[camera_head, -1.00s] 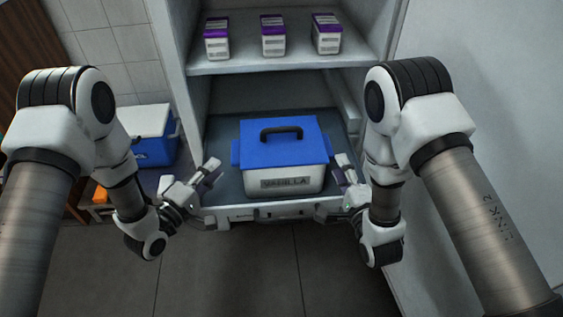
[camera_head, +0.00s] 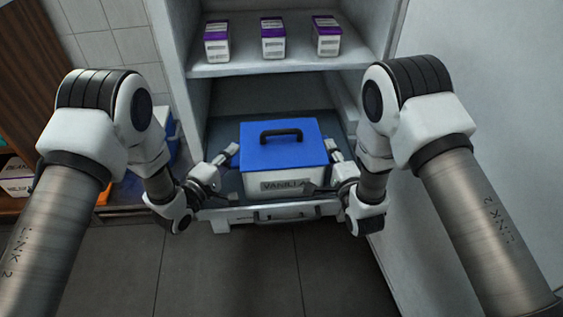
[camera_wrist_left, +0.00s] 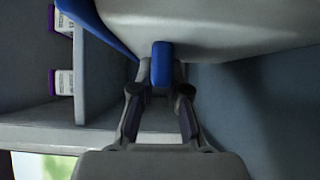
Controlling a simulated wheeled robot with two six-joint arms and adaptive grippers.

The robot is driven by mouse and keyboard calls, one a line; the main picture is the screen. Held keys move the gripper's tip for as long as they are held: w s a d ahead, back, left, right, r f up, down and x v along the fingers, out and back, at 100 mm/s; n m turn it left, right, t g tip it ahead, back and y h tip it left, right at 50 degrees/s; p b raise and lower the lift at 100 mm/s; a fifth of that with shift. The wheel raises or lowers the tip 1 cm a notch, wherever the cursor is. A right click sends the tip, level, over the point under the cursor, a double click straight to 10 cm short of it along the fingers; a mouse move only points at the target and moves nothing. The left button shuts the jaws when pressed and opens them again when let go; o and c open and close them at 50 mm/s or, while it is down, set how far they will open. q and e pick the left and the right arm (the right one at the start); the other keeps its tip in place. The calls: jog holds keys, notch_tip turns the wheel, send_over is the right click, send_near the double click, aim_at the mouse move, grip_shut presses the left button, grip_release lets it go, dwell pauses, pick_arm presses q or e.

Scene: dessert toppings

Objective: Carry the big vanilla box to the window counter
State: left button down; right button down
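The big vanilla box (camera_head: 272,182) is white with a blue lid (camera_head: 280,145), a dark top handle and a VANILLA label. It sits level on the pulled-out drawer tray (camera_head: 222,188). My left gripper (camera_head: 232,151) is at the box's left side. In the left wrist view its fingers (camera_wrist_left: 160,90) stand close on either side of the blue side handle (camera_wrist_left: 161,62) and look closed on it. My right gripper (camera_head: 332,149) is at the box's right side. Its fingers appear closed together at the right side handle, which they hide.
Several small purple-lidded boxes (camera_head: 272,40) stand on the shelf above (camera_head: 300,63). The cabinet's right wall (camera_head: 480,90) is close to my right arm. A blue and white box at the left is mostly hidden by my left arm. Floor (camera_head: 230,270) in front is clear.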

pick_arm(q)
jog(key=shift+r, duration=0.15)
pick_arm(e)
jog(key=shift+r, duration=0.15)
